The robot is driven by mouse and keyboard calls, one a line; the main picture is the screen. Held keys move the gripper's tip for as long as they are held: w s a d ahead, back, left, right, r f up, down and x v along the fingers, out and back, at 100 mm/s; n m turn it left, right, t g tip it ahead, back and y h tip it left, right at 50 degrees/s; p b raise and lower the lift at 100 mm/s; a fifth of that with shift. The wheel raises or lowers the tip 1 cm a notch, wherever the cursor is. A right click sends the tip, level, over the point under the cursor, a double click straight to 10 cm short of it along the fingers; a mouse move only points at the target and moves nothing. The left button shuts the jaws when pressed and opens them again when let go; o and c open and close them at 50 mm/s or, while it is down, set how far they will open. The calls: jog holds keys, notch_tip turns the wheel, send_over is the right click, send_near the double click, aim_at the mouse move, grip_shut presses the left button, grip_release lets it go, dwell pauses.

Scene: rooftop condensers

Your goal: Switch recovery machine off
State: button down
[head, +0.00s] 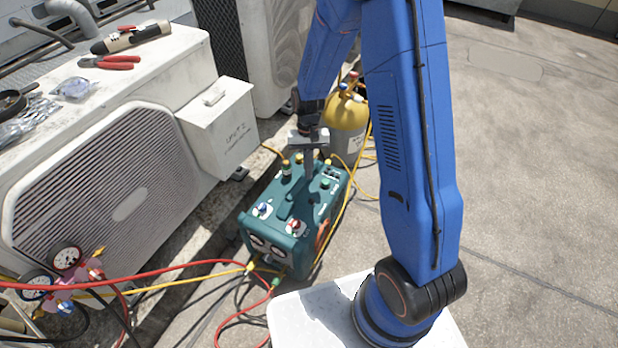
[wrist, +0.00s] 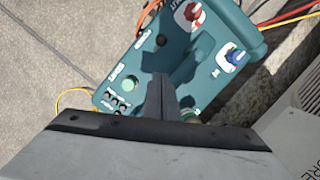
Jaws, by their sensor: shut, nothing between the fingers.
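The teal recovery machine (head: 276,225) stands on the roof floor beside the condenser. Its top panel has a blue knob and a red knob at the near end, with small fittings and a green round button at the far end. In the wrist view the machine (wrist: 205,65) shows the red knob (wrist: 193,14), the blue knob (wrist: 233,56), a green button (wrist: 129,83) and small black switches (wrist: 118,101). My gripper (head: 310,176) is shut and empty, pointing down over the machine's top. Its fingers (wrist: 160,82) hide part of the panel; contact cannot be told.
A yellow cylinder (head: 346,125) stands just behind the machine. Gauges (head: 66,260) and red, yellow and black hoses lie at the front left. Open floor is on the right.

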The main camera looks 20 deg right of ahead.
jog(key=s+a+r, duration=0.2)
jog(key=a+r, duration=0.1)
jog(key=r, duration=0.5)
jog(key=shift+a+r, duration=0.3)
jog(key=shift+r, duration=0.05)
jog(key=shift+s, duration=0.1)
jog(key=s+d+r+n+t, duration=0.15)
jog(key=s+d+r, duration=0.25)
jog(key=r, duration=0.4)
jog(key=s+d+r+t, duration=0.25)
jog(key=s+r, duration=0.25)
jog(key=r, duration=0.4)
jog(key=s+d+r+t, duration=0.2)
jog(key=s+d+r, duration=0.1)
jog(key=s, duration=0.4)
jog(key=s+d+r+t, duration=0.1)
jog(key=s+d+r, duration=0.2)
jog(key=s, duration=0.5)
jog(key=shift+d+r+n+t+h, duration=0.4)
jog(key=shift+r+n, duration=0.05)
jog(key=shift+r, duration=0.3)
